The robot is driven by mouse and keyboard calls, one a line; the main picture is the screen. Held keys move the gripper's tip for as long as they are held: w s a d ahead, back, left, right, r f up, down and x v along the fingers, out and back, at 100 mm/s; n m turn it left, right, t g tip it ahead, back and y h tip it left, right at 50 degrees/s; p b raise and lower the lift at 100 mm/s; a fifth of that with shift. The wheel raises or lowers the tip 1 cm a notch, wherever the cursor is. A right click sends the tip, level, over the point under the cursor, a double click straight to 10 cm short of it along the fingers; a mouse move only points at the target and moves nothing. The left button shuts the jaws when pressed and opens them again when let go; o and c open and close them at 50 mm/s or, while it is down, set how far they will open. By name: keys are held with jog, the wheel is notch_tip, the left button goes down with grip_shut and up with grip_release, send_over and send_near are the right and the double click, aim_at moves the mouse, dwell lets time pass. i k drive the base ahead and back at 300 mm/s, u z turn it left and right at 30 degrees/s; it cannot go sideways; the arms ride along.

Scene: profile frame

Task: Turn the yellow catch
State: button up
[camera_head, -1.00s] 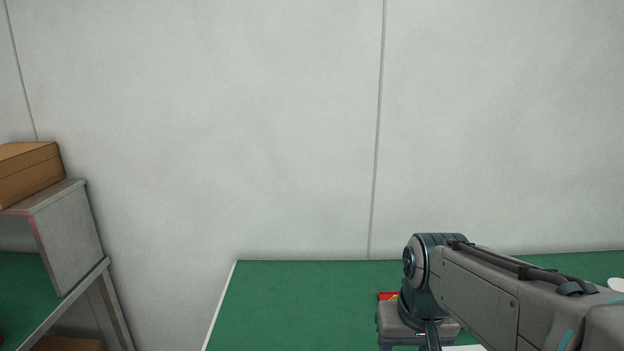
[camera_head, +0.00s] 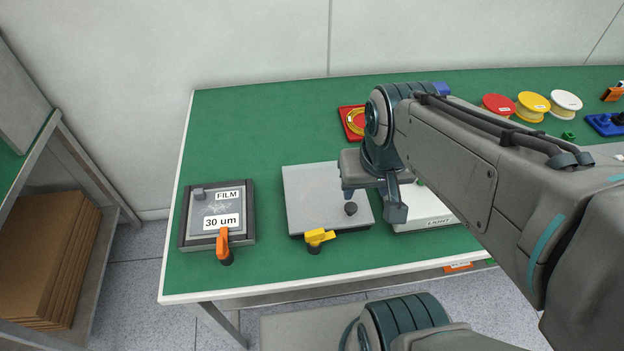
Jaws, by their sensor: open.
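The yellow catch (camera_head: 320,237) sits at the front edge of a flat light-grey plate (camera_head: 312,190) on the green table. Its handle points sideways to the right, over a dark round base. A small dark knob (camera_head: 351,209) stands on the plate near its right front corner. My gripper (camera_head: 372,208) is open, pointing down over the plate's right side, up and to the right of the catch in the picture. It looks apart from the catch and empty. Its height above the plate is hard to tell.
A dark frame (camera_head: 248,200) labelled FILM and 30 um, with an orange catch (camera_head: 223,243), lies left. A LIGHT box (camera_head: 425,208) is right of the plate, partly behind my arm. A red-and-yellow item (camera_head: 351,122) and coloured spools (camera_head: 531,106) lie behind. The table's back left is clear.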

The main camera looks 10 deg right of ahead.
aim_at(314, 237)
jog(key=k, duration=1)
jog(key=u, duration=1.65)
jog(key=i, duration=1)
jog(key=z, duration=2.25)
